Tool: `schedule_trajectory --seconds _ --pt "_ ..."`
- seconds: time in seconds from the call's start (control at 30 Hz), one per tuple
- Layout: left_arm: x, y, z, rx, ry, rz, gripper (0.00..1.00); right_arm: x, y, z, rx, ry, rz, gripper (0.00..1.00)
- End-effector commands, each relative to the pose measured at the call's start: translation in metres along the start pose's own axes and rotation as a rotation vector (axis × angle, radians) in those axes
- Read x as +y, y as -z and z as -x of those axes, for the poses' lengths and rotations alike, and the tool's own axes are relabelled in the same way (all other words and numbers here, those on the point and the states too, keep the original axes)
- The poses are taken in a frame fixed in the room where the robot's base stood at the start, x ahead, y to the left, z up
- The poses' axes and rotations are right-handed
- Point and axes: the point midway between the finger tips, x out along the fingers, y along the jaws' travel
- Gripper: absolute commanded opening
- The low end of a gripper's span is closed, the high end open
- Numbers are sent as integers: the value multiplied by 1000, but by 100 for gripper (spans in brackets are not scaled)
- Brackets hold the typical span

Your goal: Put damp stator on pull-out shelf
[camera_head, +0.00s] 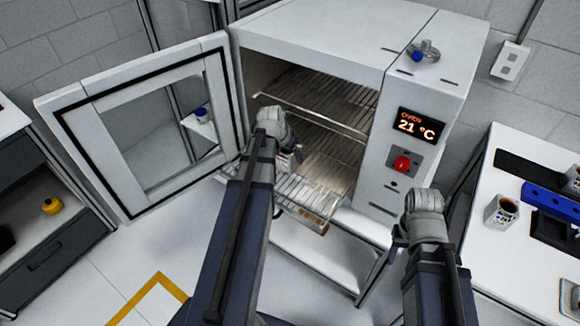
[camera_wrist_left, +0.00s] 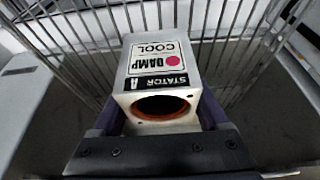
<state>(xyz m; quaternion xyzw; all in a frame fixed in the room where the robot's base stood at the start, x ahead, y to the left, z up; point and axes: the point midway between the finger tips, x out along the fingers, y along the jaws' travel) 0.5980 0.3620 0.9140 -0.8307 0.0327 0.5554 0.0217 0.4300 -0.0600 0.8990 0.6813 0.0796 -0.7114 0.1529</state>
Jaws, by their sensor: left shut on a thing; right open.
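The damp stator (camera_wrist_left: 157,75) is a white square block with a round copper-lined bore and a label reading "DAMP COOL" and "STATOR A". My left gripper (camera_wrist_left: 160,118) is shut on it, a finger on each side. In the head view my left gripper (camera_head: 288,156) is at the open oven's mouth, and its wrist hides most of the stator. The pull-out shelf (camera_head: 304,194) is a wire rack jutting from the oven opening. Wires show behind the stator in the wrist view; I cannot tell whether it touches them. My right gripper (camera_head: 398,244) is open and empty in front of the oven.
The oven (camera_head: 330,38) reads 21 °C; its glazed door (camera_head: 85,95) stands open at left. Another wire rack (camera_head: 320,108) sits higher inside.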

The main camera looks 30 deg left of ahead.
Motion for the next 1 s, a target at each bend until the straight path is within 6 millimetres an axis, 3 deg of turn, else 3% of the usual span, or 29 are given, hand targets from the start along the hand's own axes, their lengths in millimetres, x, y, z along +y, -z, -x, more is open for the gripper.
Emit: schedule_trajectory --seconds 0.17,0.43,0.9,0.93,1.0 --pt "0 -3 -7 1 0 0 0 -1 0 -7 0 0 0 50" --pt "0 -14 -34 1 0 0 0 -4 2 -37 0 0 0 50" --pt "0 -16 -38 1 0 0 0 -4 2 -41 0 0 0 50" --pt "0 -15 -36 0 0 0 80 -4 2 -39 0 0 0 50" --pt "0 -15 -36 0 0 0 88 -4 2 -39 0 0 0 50"
